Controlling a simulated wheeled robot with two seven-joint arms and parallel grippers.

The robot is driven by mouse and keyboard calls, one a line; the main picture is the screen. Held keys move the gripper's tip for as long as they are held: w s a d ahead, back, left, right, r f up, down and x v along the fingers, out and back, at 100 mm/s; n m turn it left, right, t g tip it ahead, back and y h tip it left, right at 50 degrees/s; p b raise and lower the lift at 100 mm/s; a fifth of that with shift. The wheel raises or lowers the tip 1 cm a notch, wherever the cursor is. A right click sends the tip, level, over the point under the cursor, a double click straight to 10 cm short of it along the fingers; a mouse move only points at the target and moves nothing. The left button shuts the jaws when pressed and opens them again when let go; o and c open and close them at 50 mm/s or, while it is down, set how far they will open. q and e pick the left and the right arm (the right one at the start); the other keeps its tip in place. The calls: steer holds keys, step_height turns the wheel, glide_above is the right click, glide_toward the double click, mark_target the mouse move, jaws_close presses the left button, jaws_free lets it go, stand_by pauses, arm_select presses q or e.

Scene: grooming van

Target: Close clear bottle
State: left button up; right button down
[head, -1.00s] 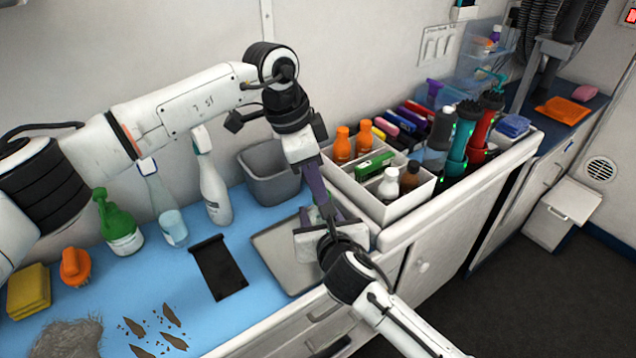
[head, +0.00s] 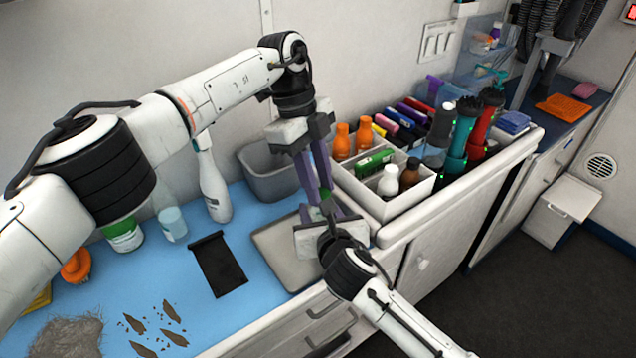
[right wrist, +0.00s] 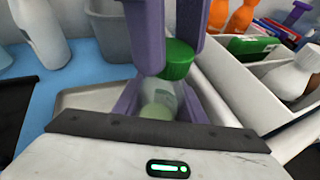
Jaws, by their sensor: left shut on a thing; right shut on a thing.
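The clear bottle (right wrist: 158,102) stands between the purple fingers of my right gripper (right wrist: 160,108), which is shut on it; pale green shows low inside it. The green cap (right wrist: 178,60) is at the bottle's mouth, between the purple fingers of my left gripper (right wrist: 168,58), which is shut on it from above. I cannot tell whether the cap is fully seated. In the head view, my left gripper (head: 325,194) points down over my right gripper (head: 329,214), above the grey tray. The fingers hide most of the bottle there.
The grey tray (head: 276,248) lies on the blue mat, with a grey bin (head: 272,183) behind it. A white compartment box (head: 405,208) of bottles stands close at right. A black flat item (head: 218,265) lies at left, near brown scraps (head: 172,312).

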arm_select(q)
steer(key=shift+m, duration=0.4)
steer(key=o, duration=1)
steer(key=shift+r, duration=0.1)
steer(key=shift+r, duration=2.2)
steer(key=shift+c, duration=0.4)
